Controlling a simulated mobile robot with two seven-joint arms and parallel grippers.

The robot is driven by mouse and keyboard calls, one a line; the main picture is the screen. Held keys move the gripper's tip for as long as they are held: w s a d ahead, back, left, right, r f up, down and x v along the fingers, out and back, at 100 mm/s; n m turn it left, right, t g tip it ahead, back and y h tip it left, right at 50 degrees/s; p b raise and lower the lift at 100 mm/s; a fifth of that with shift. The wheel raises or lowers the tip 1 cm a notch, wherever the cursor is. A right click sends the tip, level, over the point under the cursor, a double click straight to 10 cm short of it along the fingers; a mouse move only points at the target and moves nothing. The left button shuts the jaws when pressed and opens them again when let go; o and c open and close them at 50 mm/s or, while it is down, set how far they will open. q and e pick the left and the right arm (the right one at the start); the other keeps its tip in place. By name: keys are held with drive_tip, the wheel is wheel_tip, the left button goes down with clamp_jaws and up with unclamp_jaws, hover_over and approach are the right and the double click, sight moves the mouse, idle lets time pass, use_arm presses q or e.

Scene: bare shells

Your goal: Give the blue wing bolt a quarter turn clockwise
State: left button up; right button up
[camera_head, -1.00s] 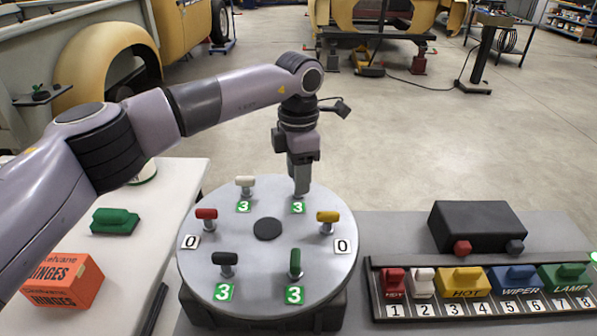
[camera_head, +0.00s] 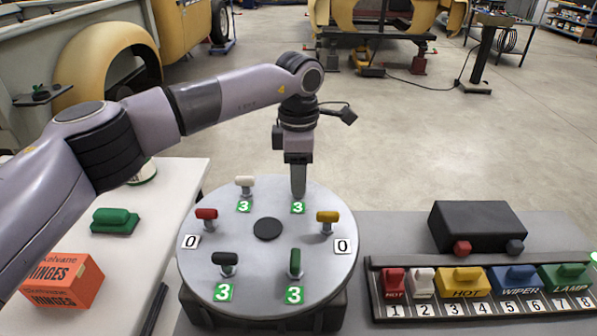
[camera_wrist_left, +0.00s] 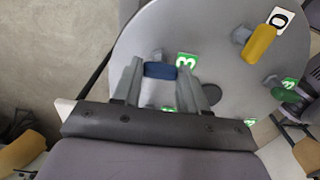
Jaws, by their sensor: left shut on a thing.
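The blue wing bolt (camera_wrist_left: 160,70) is at the back right of the round grey plate (camera_head: 268,295). In the wrist view it lies crosswise between the two fingers of my left gripper (camera_wrist_left: 159,74), which is shut on its ends. In the head view my left gripper (camera_head: 298,190) points straight down over that spot, and its fingers hide the bolt. A green label with a 3 (camera_head: 298,208) sits in front of the bolt. My right gripper is not in view.
White (camera_head: 245,182), red (camera_head: 206,214), yellow (camera_head: 327,217), black (camera_head: 225,259) and green (camera_head: 295,261) wing bolts ring the plate. A switch rack (camera_head: 480,307) and a dark box (camera_head: 478,225) stand right. An orange box (camera_head: 62,282) and a green piece (camera_head: 115,219) are left.

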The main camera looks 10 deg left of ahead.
use_arm(q)
drive_tip(key=o, duration=1.1)
drive_tip(key=shift+c, duration=0.2)
drive_tip(key=shift+r+b, duration=0.35)
drive_tip(key=shift+r, duration=3.3)
